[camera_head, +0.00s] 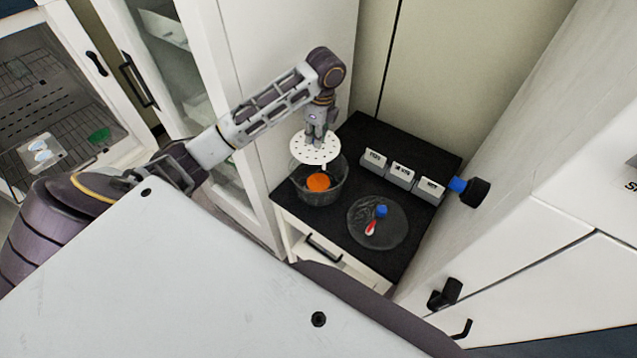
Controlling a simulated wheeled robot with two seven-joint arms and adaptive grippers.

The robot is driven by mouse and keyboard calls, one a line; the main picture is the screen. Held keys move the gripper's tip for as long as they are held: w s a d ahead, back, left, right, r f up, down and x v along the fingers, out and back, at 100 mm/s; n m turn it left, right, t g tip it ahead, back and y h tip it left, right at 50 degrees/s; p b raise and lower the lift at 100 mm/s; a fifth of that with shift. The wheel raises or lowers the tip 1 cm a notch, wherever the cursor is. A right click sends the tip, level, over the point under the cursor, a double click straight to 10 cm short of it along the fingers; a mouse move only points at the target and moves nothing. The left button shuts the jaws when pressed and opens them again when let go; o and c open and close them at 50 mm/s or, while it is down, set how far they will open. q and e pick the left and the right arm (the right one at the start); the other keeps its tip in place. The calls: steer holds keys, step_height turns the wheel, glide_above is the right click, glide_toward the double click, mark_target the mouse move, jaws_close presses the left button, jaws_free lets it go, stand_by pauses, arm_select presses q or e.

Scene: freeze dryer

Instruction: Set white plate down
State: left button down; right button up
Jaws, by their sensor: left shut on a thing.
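The white plate (312,150) is a round perforated disc. My left gripper (318,138) is shut on it from above and holds it over the back part of a dark transparent bowl (322,192). An orange round thing (318,182) shows in the bowl below the plate. The bowl stands at the left edge of a black-topped cabinet (345,232). I cannot tell whether the plate touches the bowl's rim. My right gripper is not in view.
A dark round dish (390,238) with a small blue thing and a red-and-white thing lies to the right of the bowl. Several labelled grey boxes (402,174) stand in a row behind it. A white wall (530,150) bounds the right side.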

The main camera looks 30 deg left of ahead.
arm_select(q)
step_height(320, 180, down, 6)
steer(key=shift+f, duration=0.2)
stand_by(0.9)
steer(key=shift+f, duration=0.15)
stand_by(0.4)
steer(key=shift+w+d+f, duration=0.1)
steer(key=shift+w+f, duration=0.05)
steer(key=shift+f, duration=0.45)
steer(key=shift+f, duration=0.2)
steer(key=shift+f, duration=0.85)
